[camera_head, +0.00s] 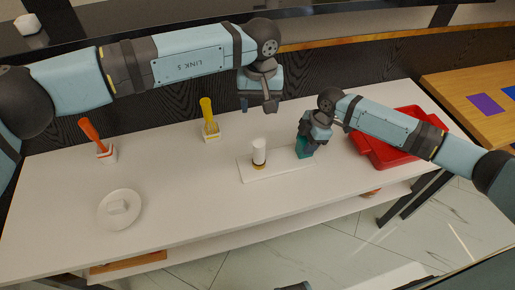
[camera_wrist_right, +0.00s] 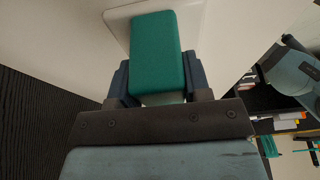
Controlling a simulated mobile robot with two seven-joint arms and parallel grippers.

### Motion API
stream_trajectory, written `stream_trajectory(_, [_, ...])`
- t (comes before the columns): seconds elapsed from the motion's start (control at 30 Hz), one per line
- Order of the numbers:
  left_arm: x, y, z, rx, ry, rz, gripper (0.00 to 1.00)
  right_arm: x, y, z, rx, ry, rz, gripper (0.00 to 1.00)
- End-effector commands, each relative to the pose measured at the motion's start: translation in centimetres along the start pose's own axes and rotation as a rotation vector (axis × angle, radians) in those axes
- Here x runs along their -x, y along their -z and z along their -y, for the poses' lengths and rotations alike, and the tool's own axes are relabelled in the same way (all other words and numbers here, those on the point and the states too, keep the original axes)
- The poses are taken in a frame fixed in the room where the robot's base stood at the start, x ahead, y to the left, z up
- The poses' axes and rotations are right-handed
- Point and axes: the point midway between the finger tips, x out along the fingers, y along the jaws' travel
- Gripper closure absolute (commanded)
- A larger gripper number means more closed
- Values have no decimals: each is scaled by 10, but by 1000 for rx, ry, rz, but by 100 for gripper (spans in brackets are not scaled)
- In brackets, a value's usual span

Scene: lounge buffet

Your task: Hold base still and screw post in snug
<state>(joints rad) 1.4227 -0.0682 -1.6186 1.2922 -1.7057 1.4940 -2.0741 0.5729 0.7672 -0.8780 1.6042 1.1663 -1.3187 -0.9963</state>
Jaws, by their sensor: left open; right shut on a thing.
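A flat white base plate (camera_head: 285,170) lies on the white table. A white post (camera_head: 259,148) with a brassy ring at its foot stands upright near the plate's left part; how deep it sits I cannot tell. A teal block (camera_head: 302,150) is at the plate's right end. My right gripper (camera_head: 306,144) is shut on this block, which fills the space between the fingers in the right wrist view (camera_wrist_right: 158,45). My left gripper (camera_head: 258,106) is open and empty, pointing down above and behind the post, apart from it.
A red tray (camera_head: 378,157) lies right of my right gripper. A holder with a yellow-handled tool (camera_head: 207,112) stands behind left, and one with an orange-handled tool (camera_head: 90,130) far left. A white plate (camera_head: 108,221) with a small white block (camera_head: 117,207) is front left. The front middle is clear.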

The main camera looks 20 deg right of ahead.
Motion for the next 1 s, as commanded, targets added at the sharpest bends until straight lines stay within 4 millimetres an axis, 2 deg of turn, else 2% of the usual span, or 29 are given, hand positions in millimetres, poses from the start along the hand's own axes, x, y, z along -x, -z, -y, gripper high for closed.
stream_trajectory(0.37, [0, 0, 0, 0, 0, 0, 38, -2, -2, 1, -1, 4, 3, 100])
stream_trajectory(0.4, [0, 0, 0, 0, 0, 0, 38, -2, -2, 1, -1, 4, 3, 53])
stream_trajectory(0.5, [0, 0, 0, 0, 0, 0, 38, -2, -1, 1, -1, 3, 3, 30])
stream_trajectory(0.53, [0, 0, 0, 0, 0, 0, 38, -2, -1, 1, -1, 3, 2, 26])
stream_trajectory(0.8, [0, 0, 0, 0, 0, 0, 38, 0, 0, 0, 0, 1, 1, 26])
stream_trajectory(1.0, [0, 0, 0, 0, 0, 0, 38, 14, 0, 0, 0, 0, 0, 26])
